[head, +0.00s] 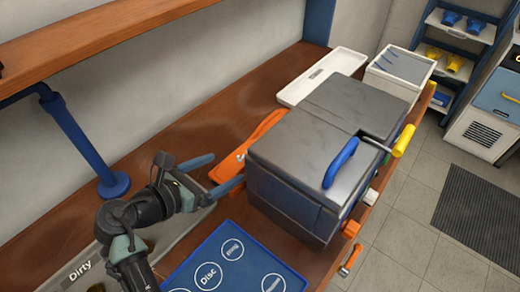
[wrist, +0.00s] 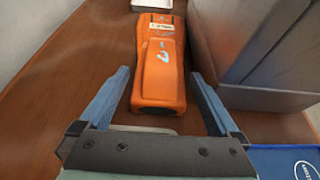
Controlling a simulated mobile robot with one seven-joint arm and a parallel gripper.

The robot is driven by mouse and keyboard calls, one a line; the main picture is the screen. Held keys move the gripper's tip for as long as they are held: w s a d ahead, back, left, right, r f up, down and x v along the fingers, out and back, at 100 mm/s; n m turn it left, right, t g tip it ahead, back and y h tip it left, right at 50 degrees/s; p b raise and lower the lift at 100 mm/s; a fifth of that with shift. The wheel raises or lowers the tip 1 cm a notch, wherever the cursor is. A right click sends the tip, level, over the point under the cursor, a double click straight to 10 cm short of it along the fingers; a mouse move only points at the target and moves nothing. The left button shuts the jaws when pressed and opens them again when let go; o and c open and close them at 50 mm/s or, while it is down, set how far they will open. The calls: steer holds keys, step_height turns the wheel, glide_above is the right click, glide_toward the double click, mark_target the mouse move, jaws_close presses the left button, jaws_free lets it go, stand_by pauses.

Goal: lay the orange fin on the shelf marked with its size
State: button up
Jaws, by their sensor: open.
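The orange fin (head: 238,158) lies on the wooden bench between the wall and a large grey box. Part of it is hidden behind the box in the head view. In the wrist view the fin (wrist: 158,65) points away from me, with a small pale label near its far end that is too small to read. My gripper (head: 228,169) is open, and in the wrist view its two blue fingers (wrist: 160,76) stand left and right of the fin's near end. A shelf rack (head: 455,46) at the far right holds blue and yellow pieces; no size mark is readable.
The tall grey box (head: 310,150) with blue and yellow handles stands close right of the fin. A blue mat (head: 240,270) marked "Disc" and a tray (head: 85,268) marked "Dirty" lie in front. White trays (head: 322,75) stand behind. Tiled floor (head: 400,235) is open on the right.

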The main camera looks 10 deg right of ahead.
mark_target(235, 161)
steer(key=x, duration=0.5)
steer(key=shift+d+r, duration=0.15)
steer(key=shift+r, duration=0.15)
jaws_close()
